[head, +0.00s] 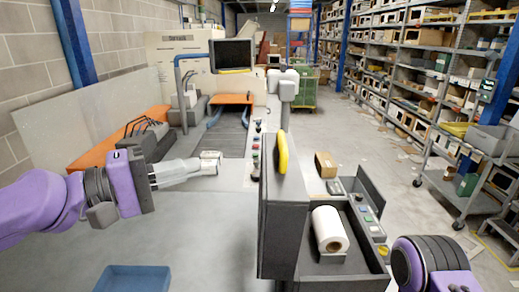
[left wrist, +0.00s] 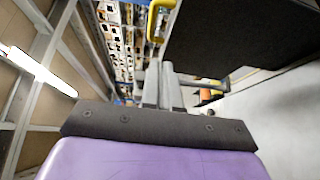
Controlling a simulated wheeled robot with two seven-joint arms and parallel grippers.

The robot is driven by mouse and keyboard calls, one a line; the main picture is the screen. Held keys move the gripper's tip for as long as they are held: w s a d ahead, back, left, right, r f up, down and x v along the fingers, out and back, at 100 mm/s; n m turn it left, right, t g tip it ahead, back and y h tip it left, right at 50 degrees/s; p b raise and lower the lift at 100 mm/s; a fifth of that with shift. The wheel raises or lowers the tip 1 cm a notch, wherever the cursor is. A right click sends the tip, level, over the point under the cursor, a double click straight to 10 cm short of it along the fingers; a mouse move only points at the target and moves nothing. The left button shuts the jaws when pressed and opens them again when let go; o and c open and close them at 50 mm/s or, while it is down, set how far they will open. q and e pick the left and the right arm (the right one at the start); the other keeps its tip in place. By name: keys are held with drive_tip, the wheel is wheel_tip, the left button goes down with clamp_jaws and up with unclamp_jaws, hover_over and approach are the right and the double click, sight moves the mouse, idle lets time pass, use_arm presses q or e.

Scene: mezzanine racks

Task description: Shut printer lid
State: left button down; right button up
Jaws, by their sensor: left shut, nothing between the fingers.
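The printer (head: 335,272) stands right of centre in the head view, with a white paper roll (head: 329,230) in its open body. Its dark lid (head: 284,225) stands upright at the left side of the body, with a yellow handle (head: 283,152) at its upper edge. My left gripper (head: 214,163) is shut and empty, left of the lid and apart from it. In the left wrist view my left fingers (left wrist: 162,75) point toward the lid (left wrist: 240,35) and its yellow handle (left wrist: 158,20). My right gripper's fingers are out of view; only part of that arm shows at lower right.
A grey table surface (head: 190,235) spreads left of the printer, with a blue tray (head: 133,279) at its front. A monitor (head: 231,55) and an orange-framed conveyor (head: 232,99) stand behind. Shelving racks and a cart (head: 470,165) line the right; the aisle floor between is mostly open.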

sight(277, 189)
use_arm(q)
drive_tip(key=d, duration=0.4)
drive_tip(key=w+d, duration=0.1)
drive_tip(key=d, duration=0.3)
drive_tip(key=w+d, duration=0.1)
drive_tip(key=d, duration=0.3)
drive_tip(key=shift+w+d+r+b, duration=0.1)
drive_tip(key=shift+w+d+b, duration=0.15)
drive_tip(key=shift+d+b, duration=0.05)
drive_tip(key=shift+w, duration=0.25)
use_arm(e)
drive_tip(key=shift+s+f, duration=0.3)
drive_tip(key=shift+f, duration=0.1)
use_arm(q)
drive_tip(key=shift+s, duration=0.1)
